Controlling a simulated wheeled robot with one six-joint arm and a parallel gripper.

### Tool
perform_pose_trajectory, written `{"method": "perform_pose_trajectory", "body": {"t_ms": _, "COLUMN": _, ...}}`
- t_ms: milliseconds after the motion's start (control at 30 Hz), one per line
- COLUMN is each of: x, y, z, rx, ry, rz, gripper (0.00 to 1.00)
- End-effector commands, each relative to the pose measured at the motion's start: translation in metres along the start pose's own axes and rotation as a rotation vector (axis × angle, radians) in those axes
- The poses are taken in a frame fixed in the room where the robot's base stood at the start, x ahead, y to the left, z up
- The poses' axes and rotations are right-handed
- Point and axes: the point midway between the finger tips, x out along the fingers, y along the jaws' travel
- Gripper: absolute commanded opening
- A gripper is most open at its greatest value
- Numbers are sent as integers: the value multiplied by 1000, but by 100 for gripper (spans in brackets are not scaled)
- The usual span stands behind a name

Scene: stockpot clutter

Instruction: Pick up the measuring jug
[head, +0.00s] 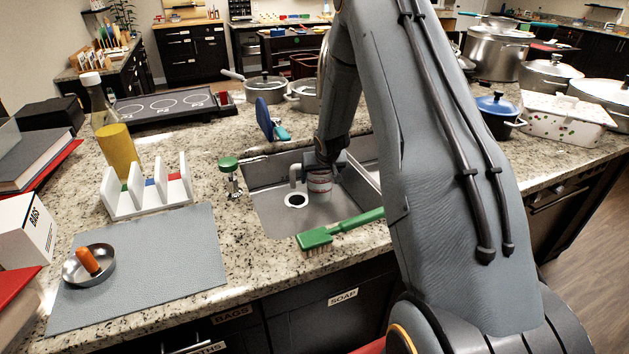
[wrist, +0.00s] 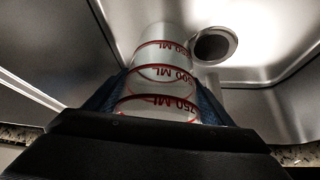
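The measuring jug (head: 320,183) is a clear cylinder with red rings and markings, inside the metal sink. My gripper (head: 318,168) is over it, reaching down into the sink from above, and hides its upper part in the head view. In the wrist view the jug (wrist: 163,75) lies between my blue fingers (wrist: 163,92), one close along each side. I cannot tell whether both fingers press on it, or whether its base rests on the sink floor.
The sink (head: 268,215) has a drain (head: 296,200) left of the jug. A green brush (head: 340,229) lies along the front rim. A blue-headed item (head: 268,120) is behind, a green-topped item (head: 230,172) at left. A white rack (head: 147,190) stands further left.

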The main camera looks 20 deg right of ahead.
Motion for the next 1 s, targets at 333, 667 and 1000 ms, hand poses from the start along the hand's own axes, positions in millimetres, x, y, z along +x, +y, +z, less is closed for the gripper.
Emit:
{"method": "perform_pose_trajectory", "body": {"t_ms": 333, "x": 0, "y": 0, "z": -1, "rx": 0, "ry": 2, "rz": 0, "gripper": 36}}
{"method": "perform_pose_trajectory", "body": {"t_ms": 667, "x": -5, "y": 0, "z": -4, "rx": -2, "ry": 2, "rz": 0, "gripper": 36}}
{"method": "perform_pose_trajectory", "body": {"t_ms": 1000, "x": -16, "y": 0, "z": 4, "rx": 1, "ry": 2, "rz": 0, "gripper": 36}}
